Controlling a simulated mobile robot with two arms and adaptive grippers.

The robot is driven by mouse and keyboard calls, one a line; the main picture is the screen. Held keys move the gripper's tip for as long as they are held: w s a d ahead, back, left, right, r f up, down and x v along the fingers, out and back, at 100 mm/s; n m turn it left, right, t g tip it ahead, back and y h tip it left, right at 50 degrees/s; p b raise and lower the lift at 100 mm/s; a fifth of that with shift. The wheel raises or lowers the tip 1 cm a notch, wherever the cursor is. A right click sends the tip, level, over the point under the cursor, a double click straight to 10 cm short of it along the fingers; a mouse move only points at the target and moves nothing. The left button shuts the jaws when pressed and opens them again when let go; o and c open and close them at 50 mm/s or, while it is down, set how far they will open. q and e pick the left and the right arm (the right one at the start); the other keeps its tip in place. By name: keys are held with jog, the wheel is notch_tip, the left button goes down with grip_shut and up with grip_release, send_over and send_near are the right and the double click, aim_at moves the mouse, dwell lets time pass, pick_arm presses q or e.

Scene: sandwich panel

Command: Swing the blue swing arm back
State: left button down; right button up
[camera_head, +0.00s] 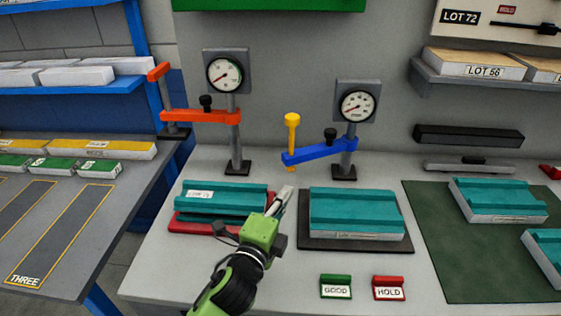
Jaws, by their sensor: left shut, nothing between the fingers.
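The blue swing arm (318,153) is mounted on a grey post below a round gauge (357,105). It points left from the post, and a yellow handle (292,135) stands upright near its free end. My left gripper (286,193) is shut and empty. It is in front of and below the blue arm, between the two teal panels, and apart from the handle. My right gripper is not in view.
An orange swing arm (205,117) with its own gauge stands at left. A teal panel (355,212) lies on a dark pad; another (207,199) lies on a red tray (186,226). GOOD (336,287) and HOLD (388,288) signs stand in front. A green mat (436,246) lies at right.

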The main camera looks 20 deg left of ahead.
aim_at(294, 158)
pick_arm(q)
jog(key=w, duration=0.3)
jog(key=w+a+p, duration=0.1)
jog(key=w, duration=0.3)
jog(key=w+a+p, duration=0.1)
jog(key=w, duration=0.2)
jog(key=shift+w, duration=0.2)
jog(key=shift+w+a, duration=0.25)
jog(key=shift+a, duration=0.1)
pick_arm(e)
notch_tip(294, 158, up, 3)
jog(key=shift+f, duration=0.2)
